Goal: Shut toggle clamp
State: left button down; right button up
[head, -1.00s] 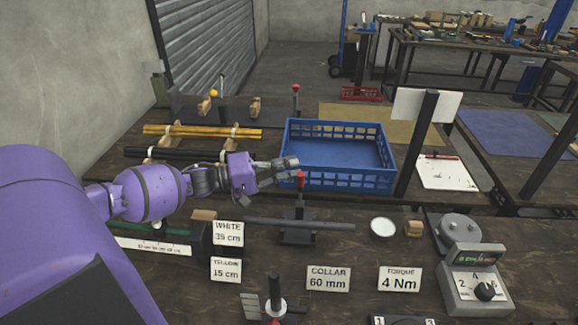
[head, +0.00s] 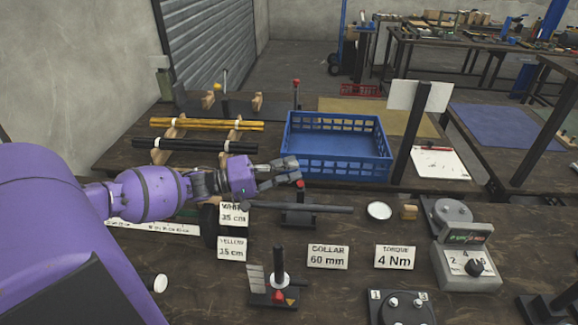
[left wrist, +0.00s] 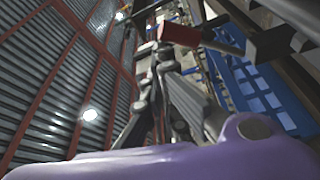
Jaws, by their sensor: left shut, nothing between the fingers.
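The toggle clamp (head: 299,214) stands on the bench with a dark grey bar (head: 330,209) lying across it. Its red-tipped handle (head: 300,184) stands up from the base. My left gripper (head: 295,170) is shut and empty, with its fingertips just above the red tip in the head view. In the left wrist view the red tip (left wrist: 180,35) shows beside the shut fingers (left wrist: 160,55); I cannot tell whether they touch. My right gripper is not in view.
A blue crate (head: 335,168) stands just behind the clamp. Black rods (head: 185,145) and yellow rods (head: 205,124) lie on wooden rests behind my arm. A plunger fixture (head: 278,280), label cards (head: 328,257) and a torque box (head: 466,262) occupy the front bench.

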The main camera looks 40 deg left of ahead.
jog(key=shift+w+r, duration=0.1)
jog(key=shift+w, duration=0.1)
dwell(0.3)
